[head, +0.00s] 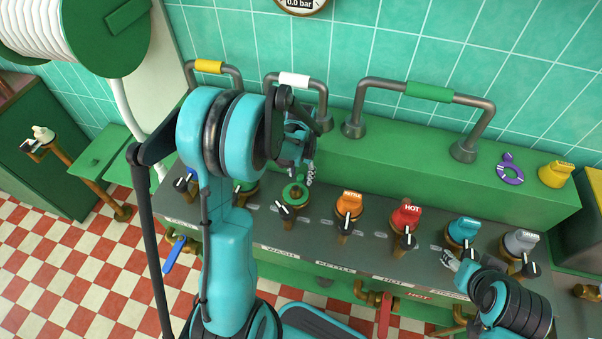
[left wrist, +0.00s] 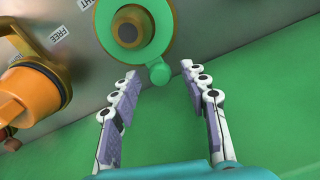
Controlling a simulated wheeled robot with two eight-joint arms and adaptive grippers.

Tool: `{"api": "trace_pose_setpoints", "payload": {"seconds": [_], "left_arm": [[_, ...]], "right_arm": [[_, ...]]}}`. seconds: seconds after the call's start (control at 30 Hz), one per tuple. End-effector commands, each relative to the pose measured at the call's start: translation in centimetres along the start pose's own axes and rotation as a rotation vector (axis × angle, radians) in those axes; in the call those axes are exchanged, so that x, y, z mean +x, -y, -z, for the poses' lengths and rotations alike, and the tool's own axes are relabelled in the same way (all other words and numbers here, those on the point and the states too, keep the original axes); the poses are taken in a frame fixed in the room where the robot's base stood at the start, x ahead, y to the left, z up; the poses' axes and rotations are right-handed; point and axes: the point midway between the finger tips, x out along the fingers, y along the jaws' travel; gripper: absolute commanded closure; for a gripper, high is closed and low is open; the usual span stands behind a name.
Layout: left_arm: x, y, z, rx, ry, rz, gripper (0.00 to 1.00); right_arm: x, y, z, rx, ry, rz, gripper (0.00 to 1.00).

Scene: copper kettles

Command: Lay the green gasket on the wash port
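Orange (head: 349,204), red (head: 406,216), blue (head: 463,230) and grey (head: 520,241) caps stand along the panel. A purple ring (head: 510,168) and a yellow cap (head: 556,173) are on the green ledge (head: 400,160). Pipe handles rise behind my left gripper.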

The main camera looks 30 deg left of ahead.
Motion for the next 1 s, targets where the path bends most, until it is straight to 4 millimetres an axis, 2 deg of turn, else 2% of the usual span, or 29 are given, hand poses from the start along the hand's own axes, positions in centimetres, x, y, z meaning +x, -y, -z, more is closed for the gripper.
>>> {"api": "trace_pose_setpoints", "payload": {"seconds": [0.27,0.37,0.8,1.0], "left_arm": [[-0.1,0.0,0.0,0.0,0.0,0.0,0.53],[-0.9,0.0,0.0,0.0,0.0,0.0,0.53],[-9.7,0.0,0.0,0.0,0.0,0.0,0.53],[-11.7,0.0,0.0,0.0,0.0,0.0,0.53]], "right_arm": [[0.0,0.0,0.0,0.0,0.0,0.0,0.48],[0.0,0.0,0.0,0.0,0.0,0.0,0.48],[0.0,0.0,0.0,0.0,0.0,0.0,0.48],[0.0,0.0,0.0,0.0,0.0,0.0,0.48]]}}
